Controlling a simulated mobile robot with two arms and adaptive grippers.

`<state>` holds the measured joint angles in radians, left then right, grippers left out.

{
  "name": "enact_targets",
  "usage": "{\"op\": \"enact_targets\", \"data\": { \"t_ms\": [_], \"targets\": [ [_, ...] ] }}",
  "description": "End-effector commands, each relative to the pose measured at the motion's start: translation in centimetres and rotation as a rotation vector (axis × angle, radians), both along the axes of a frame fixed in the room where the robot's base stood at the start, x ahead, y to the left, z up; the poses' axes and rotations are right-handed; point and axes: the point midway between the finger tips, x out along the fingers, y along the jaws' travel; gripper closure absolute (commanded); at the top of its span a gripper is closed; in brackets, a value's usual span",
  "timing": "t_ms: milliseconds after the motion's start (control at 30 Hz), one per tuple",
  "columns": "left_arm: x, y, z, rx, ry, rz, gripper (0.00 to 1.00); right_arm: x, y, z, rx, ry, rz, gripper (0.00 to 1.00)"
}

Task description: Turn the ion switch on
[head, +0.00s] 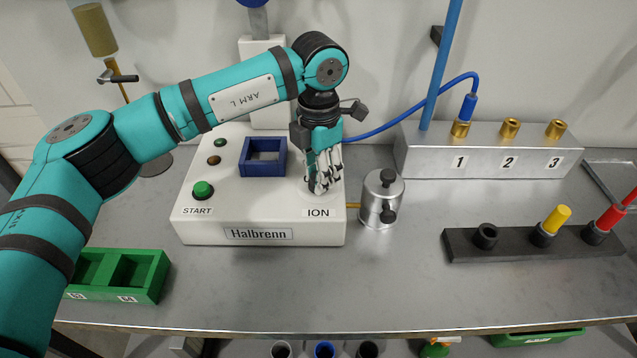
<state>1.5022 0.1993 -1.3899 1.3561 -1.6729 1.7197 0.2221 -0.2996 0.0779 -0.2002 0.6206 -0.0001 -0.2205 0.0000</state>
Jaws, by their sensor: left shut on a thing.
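The white Halbrenn machine (260,234) sits on the grey bench, left of the middle. The ION label (318,212) is at its front right corner. My left gripper (320,188) is over the machine's right side, just behind that label, pointing down. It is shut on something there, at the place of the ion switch. The switch itself is hidden by the fingers, so I cannot tell its position. My right gripper is not in view.
A green START button (202,190) and a blue square frame (263,157) are on the machine. A metal canister (381,200) stands close on its right. A numbered port block (487,160) and black holder (535,242) stand further right. The front middle bench is clear.

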Motion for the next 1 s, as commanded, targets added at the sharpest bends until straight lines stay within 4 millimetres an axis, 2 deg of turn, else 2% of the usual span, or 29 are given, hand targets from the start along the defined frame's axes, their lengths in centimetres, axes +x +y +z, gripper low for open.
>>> {"op": "enact_targets", "data": {
  "t_ms": [33,100,400,700,1000],
  "targets": [
    [0.1,-0.1,-0.3,-0.001,-0.005,-0.042,1.00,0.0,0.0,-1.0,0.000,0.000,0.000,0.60],
    [0.1,-0.1,-0.3,-0.001,-0.005,-0.109,1.00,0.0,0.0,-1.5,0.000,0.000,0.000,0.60],
    [0.1,0.0,-0.1,-0.001,-0.003,-0.378,1.00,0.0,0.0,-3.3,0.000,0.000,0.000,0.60],
    [0.1,0.0,0.0,-0.001,-0.003,-0.568,1.00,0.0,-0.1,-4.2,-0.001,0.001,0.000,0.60],
    [0.1,0.0,0.1,-0.002,-0.003,-0.653,1.00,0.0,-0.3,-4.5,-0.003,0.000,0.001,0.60]
  ]
}}
